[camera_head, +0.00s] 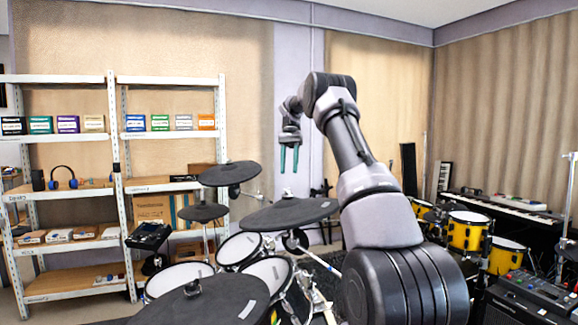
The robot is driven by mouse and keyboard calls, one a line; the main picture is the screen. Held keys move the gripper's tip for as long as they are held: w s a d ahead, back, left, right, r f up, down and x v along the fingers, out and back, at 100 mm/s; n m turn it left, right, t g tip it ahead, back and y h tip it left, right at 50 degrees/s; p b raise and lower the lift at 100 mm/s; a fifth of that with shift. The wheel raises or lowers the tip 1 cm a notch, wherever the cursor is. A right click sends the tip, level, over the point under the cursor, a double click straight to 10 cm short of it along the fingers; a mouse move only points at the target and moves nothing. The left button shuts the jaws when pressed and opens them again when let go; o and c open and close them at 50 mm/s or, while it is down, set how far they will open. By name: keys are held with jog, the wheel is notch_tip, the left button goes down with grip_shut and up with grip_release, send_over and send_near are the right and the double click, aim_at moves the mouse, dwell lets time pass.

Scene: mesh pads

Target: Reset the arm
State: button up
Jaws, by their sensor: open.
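My arm rises from the lower right of the head view and bends over to the left at its top. My gripper (289,159) hangs from its end with the two green fingers pointing down. The fingers stand apart with nothing between them. The gripper is in the air, above the drum kit's dark cymbal pad (290,213) in the picture, with a visible gap between them. My arm hides part of the back wall and some of the room behind it.
An electronic drum kit with mesh pads (240,248) fills the lower middle. White shelves (170,80) with boxes and blue headphones (63,178) stand left. The air around the gripper looks clear.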

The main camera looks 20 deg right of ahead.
jog(key=shift+w+r, duration=0.15)
jog(key=shift+r, duration=0.2)
jog(key=s+a+r+n+t+h, duration=0.1)
jog(key=s+a+r+n+t, duration=0.15)
jog(key=s+r, duration=0.4)
jog(key=s+a+r+n+t+h, duration=0.1)
jog(key=s+a+r+t, duration=0.2)
jog(key=s, duration=0.6)
jog(key=s+a+f+t, duration=0.2)
jog(key=s+a+t, duration=0.1)
jog(key=s, duration=0.7)
jog(key=s+a+f+t+y, duration=0.1)
jog(key=s+a+f+t, duration=0.1)
jog(key=s, duration=0.8)
jog(key=shift+s+a+f+t, duration=0.25)
jog(key=shift+a+t, duration=0.5)
jog(key=shift+t, duration=0.2)
dwell(0.5)
